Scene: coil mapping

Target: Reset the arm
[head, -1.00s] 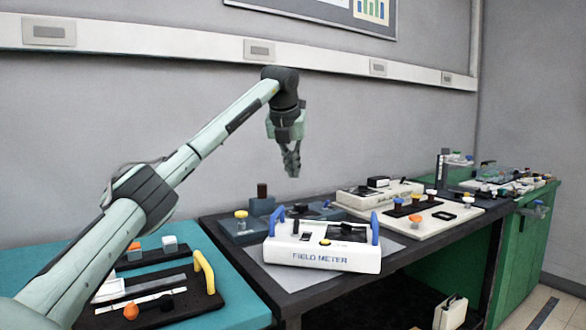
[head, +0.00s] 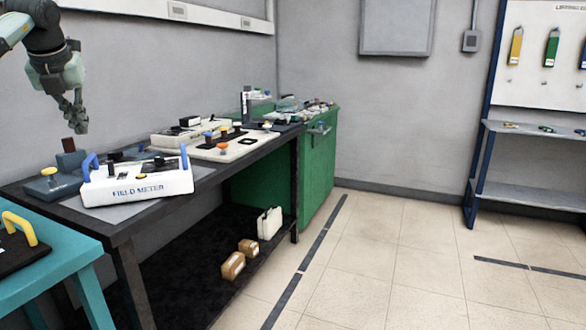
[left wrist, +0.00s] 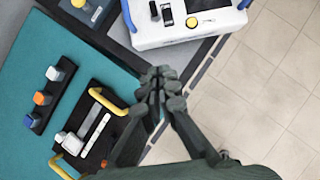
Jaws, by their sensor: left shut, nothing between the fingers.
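My left gripper (head: 78,118) hangs fingers down at the upper left of the head view, shut and empty, in front of the grey wall. It is above the bench, up and left of the white field meter (head: 137,182) with blue handles. In the left wrist view the shut fingertips (left wrist: 160,78) show over the gap between the teal table (left wrist: 40,75) and the floor, apart from the field meter (left wrist: 192,22) at the top. My right gripper is not in view.
A black board with yellow handles (left wrist: 93,132) lies on the teal table. The dark bench (head: 225,160) carries more instruments, and boxes (head: 234,265) sit on its lower shelf. A green cabinet (head: 318,165) stands beyond. The tiled floor (head: 400,260) at right is clear up to the shelf rack (head: 530,195).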

